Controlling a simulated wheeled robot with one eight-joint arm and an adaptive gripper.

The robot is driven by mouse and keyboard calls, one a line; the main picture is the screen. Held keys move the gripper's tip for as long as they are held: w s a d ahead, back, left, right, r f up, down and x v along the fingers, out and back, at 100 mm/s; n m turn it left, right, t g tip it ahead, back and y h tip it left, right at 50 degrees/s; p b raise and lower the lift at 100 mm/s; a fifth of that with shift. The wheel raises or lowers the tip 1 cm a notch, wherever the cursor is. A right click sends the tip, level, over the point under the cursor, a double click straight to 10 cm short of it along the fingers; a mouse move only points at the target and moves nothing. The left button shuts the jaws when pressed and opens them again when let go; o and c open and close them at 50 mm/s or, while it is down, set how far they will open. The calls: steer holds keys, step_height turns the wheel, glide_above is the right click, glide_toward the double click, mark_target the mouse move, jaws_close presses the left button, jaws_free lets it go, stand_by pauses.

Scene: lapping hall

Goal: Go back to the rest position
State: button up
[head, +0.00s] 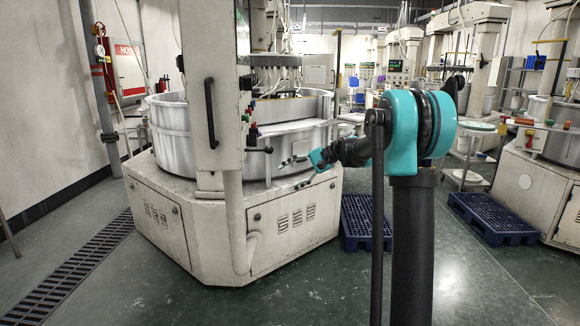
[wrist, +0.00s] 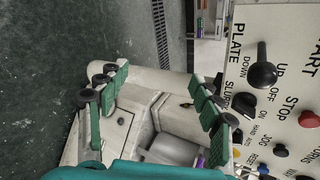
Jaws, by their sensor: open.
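My gripper (head: 290,175) is in front of the right side of the near lapping machine (head: 292,222) in the head view. Its two fingers point left and are spread apart with nothing between them. In the wrist view my gripper (wrist: 160,76) shows two green-padded fingers, wide apart and empty. A cream control panel (wrist: 244,108) lies just right of the right finger. A black lever (wrist: 263,72) and a red button (wrist: 309,119) stick out of it. I cannot tell from these frames whether the finger touches the panel.
A white column (head: 207,90) stands before the round metal tub (head: 170,123). Blue pallets lie on the floor, one (head: 356,222) behind my arm and one (head: 493,218) to the right. Another machine (head: 537,185) is at the right edge. A floor grate (head: 75,268) runs at left.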

steer(key=s+d+f+n+t+h, duration=0.1)
steer(key=s+d+f+h, duration=0.3)
steer(key=s, duration=0.8)
steer(key=s+d+f+n+t+h, duration=0.1)
steer(key=s+d+f+h, duration=0.3)
steer(key=s+d+f, duration=0.4)
steer(key=s+d+f+n+t+h, duration=0.1)
steer(key=s+d+f+n+h, duration=0.1)
steer(key=s+d+f, duration=0.5)
steer(key=s+f+h, duration=0.1)
steer(key=s+f, duration=0.3)
steer(key=s, duration=0.6)
steer(key=shift+s+n+h, duration=0.35)
steer(key=shift+n+h, duration=0.05)
